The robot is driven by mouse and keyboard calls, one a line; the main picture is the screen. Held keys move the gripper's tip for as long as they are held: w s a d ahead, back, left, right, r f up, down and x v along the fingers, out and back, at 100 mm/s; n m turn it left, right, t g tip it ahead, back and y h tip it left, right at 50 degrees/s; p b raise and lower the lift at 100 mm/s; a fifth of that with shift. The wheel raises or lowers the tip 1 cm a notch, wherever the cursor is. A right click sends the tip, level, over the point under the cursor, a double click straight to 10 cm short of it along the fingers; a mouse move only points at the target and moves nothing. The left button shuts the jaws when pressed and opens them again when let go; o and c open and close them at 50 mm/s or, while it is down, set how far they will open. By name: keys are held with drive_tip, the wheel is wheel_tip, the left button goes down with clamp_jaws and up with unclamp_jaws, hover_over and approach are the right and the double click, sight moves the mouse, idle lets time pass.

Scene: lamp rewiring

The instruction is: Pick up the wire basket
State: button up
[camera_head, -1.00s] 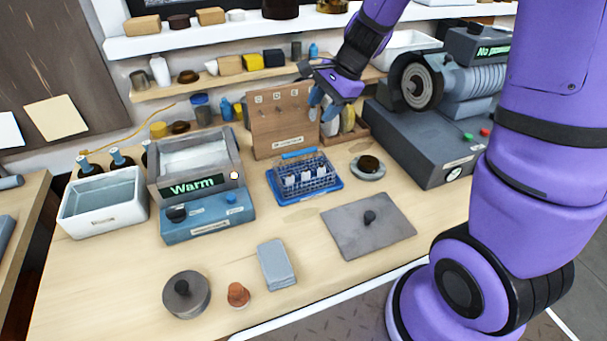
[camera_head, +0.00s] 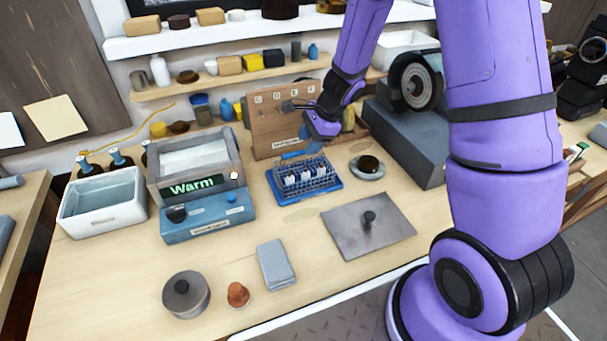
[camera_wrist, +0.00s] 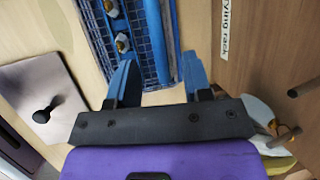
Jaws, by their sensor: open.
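The blue wire basket (camera_head: 306,173) stands on the bench on a blue tray (camera_head: 330,193), with several small pale pieces in it. Its blue handle bar is at the rear side, partly hidden by my gripper. My gripper (camera_head: 305,143) is above the basket's rear edge, open and pointing down. In the wrist view the mesh of the basket (camera_wrist: 133,45) fills the upper middle, with metal-looking parts in it. The two blue fingers of my gripper (camera_wrist: 160,76) are spread apart, and blue bars of the basket run up between them. I cannot tell whether they touch.
The wooden drying rack board (camera_head: 268,128) stands right behind the basket, close to my gripper. A blue "Warm" unit (camera_head: 208,219) is to the left. A small dish (camera_head: 368,174) and a grey machine (camera_head: 400,135) are to the right. A grey plate with a knob (camera_head: 345,232) lies in front.

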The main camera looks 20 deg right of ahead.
sight(301, 151)
drive_tip(key=x, duration=0.5)
drive_tip(key=shift+a+r, duration=0.15)
drive_tip(key=shift+a, duration=0.15)
clamp_jaws()
